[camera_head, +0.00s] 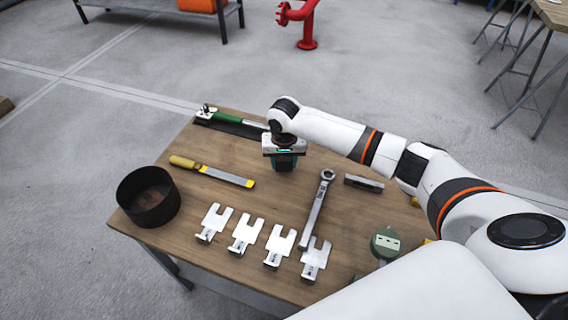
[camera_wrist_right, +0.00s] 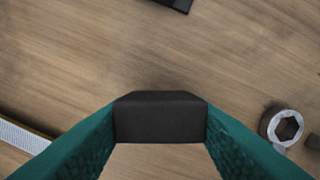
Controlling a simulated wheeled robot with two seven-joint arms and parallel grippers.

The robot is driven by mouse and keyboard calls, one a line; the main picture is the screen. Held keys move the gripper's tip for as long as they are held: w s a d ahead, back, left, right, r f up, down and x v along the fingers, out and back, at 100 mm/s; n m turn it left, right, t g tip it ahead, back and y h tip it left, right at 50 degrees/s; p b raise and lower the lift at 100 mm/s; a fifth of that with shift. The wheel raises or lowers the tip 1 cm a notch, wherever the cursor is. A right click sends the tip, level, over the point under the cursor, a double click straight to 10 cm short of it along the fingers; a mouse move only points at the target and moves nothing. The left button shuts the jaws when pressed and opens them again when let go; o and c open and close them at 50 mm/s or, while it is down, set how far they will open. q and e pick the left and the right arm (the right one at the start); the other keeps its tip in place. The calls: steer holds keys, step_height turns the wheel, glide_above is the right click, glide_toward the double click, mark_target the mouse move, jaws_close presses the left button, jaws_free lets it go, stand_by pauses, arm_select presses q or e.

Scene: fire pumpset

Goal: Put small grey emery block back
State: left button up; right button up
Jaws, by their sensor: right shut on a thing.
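The small grey emery block (camera_wrist_right: 160,117) shows in the right wrist view as a dark grey block held between two teal fingers. My right gripper (camera_head: 284,163) is over the far middle part of the wooden table, shut on the block. In the head view the block itself cannot be made out at the gripper. Wood grain shows beyond and below the block; its exact height over the table is hard to tell. My left gripper is not in view.
On the table (camera_head: 170,224) are a black round bowl (camera_head: 148,198), a yellow-handled file (camera_head: 212,171), a green-handled tool (camera_head: 229,118), several slotted metal plates (camera_head: 244,233), a wrench (camera_head: 317,211), a small metal bar (camera_head: 364,183) and a dial gauge (camera_head: 385,243). Bare wood surrounds the gripper.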

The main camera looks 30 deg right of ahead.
steer(key=shift+f, duration=0.45)
steer(key=o, duration=1)
steer(key=shift+f, duration=0.1)
steer(key=shift+c, duration=0.2)
step_height(320, 180, up, 12)
steer(key=s+p, duration=0.1)
steer(key=shift+s+a+p, duration=0.15)
steer(key=shift+a+p, duration=0.15)
